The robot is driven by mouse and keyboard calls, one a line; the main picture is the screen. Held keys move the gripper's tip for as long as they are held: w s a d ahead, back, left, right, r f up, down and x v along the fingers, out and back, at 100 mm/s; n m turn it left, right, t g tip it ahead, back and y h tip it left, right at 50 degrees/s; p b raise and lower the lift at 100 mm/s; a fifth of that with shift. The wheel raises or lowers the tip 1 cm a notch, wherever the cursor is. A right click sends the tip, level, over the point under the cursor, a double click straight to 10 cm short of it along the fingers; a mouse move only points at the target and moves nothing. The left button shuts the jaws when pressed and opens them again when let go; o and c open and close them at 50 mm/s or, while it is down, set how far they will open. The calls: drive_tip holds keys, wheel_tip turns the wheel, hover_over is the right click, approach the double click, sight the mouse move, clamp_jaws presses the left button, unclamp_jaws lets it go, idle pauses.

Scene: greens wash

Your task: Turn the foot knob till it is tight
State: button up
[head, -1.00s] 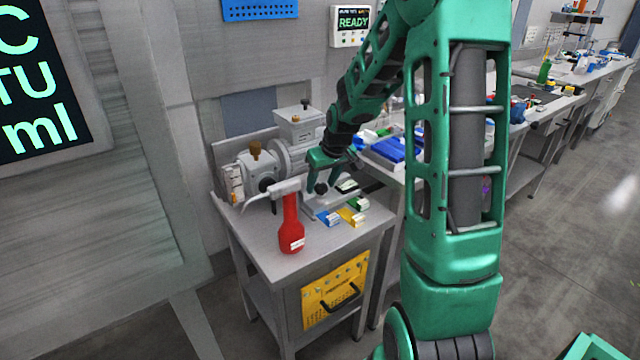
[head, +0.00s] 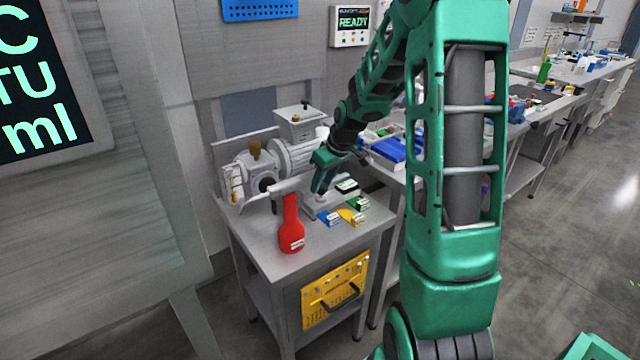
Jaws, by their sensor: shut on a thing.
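My gripper (head: 318,189) is at the machine on the steel table, its fingers pointing down at the foot of the grey pump and motor unit (head: 296,157). Its jaws are shut on the foot knob, which is small and dark and mostly hidden between the fingers. The grey base plate (head: 312,208) of the machine shows just below the fingertips. I cannot tell from here how tight the knob is.
A red bottle (head: 291,228) stands at the table's front, close left of my gripper. Blue (head: 329,217), yellow (head: 351,216) and green (head: 359,203) small blocks lie to the right. The steel table's (head: 262,232) front left is bare. A wall display (head: 352,24) reads READY.

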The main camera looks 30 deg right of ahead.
drive_tip(key=o, duration=1)
drive_tip(key=shift+o, duration=0.2)
drive_tip(key=v, duration=1)
drive_tip(key=shift+r, duration=0.35)
drive_tip(key=shift+s, duration=0.2)
drive_tip(key=s+a+m+g, duration=0.2)
drive_tip(key=s+a+m, duration=0.1)
drive_tip(key=s, duration=1.3)
drive_tip(key=s+a+f+m+g, duration=0.1)
drive_tip(key=s+m, duration=0.4)
drive_tip(key=s, duration=1.1)
drive_tip(key=shift+a+g+h, duration=0.3)
drive_tip(key=shift+a+g, duration=0.4)
drive_tip(key=shift+a, duration=0.2)
